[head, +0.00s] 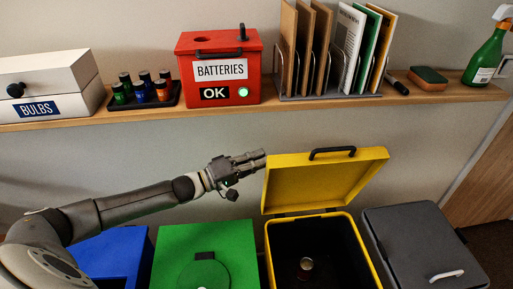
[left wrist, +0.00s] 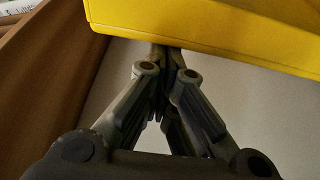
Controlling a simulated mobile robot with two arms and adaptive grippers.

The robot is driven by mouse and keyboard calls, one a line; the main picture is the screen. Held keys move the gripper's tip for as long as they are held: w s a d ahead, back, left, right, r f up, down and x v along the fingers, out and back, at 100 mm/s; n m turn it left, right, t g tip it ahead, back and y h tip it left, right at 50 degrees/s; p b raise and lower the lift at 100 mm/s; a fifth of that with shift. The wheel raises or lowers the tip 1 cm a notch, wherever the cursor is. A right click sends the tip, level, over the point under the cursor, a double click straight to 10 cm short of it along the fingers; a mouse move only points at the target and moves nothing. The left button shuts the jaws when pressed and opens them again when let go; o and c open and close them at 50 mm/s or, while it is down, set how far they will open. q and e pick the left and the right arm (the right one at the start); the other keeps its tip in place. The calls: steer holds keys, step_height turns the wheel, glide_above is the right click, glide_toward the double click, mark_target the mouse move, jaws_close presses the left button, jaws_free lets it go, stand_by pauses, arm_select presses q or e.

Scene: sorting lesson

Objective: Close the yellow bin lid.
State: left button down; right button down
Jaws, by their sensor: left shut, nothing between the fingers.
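The yellow bin (head: 268,236) stands with its yellow lid (head: 318,182) raised and tilted back towards the wall. A dark handle (head: 332,152) sits at the lid's upper edge. The bin's dark inside is open, with a small round metallic item (head: 306,264) in it. My left gripper (head: 264,158) is shut and empty, level with the lid's upper left corner and very close to it. In the left wrist view the shut fingertips (left wrist: 166,48) are at the yellow lid's edge (left wrist: 215,28); I cannot tell whether they touch. My right gripper is not in view.
A green bin (head: 228,240) and a blue bin (head: 112,252) stand left of the yellow bin, and a grey lidded bin (head: 425,245) right. The wooden shelf (head: 140,114) above holds a red batteries box (head: 218,72), a file rack (head: 318,97) and bottles.

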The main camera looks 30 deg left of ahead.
arm_select(q)
steer(key=s+d+f+m+h+b, duration=0.2)
steer(key=s+d+f+m, duration=0.3)
steer(key=s, duration=0.5)
steer(key=s+d+f+m+h+b, duration=0.1)
steer(key=s+d+f+m+b, duration=0.1)
steer(key=s+d+f+m, duration=0.3)
steer(key=shift+s+d+f+m+h+b, duration=0.35)
steer(key=shift+s+d+f, duration=0.95)
steer(key=shift+s+d, duration=1.2)
steer(key=shift+s+a, duration=0.45)
steer(key=shift+a, duration=0.05)
steer(key=v, duration=1.2)
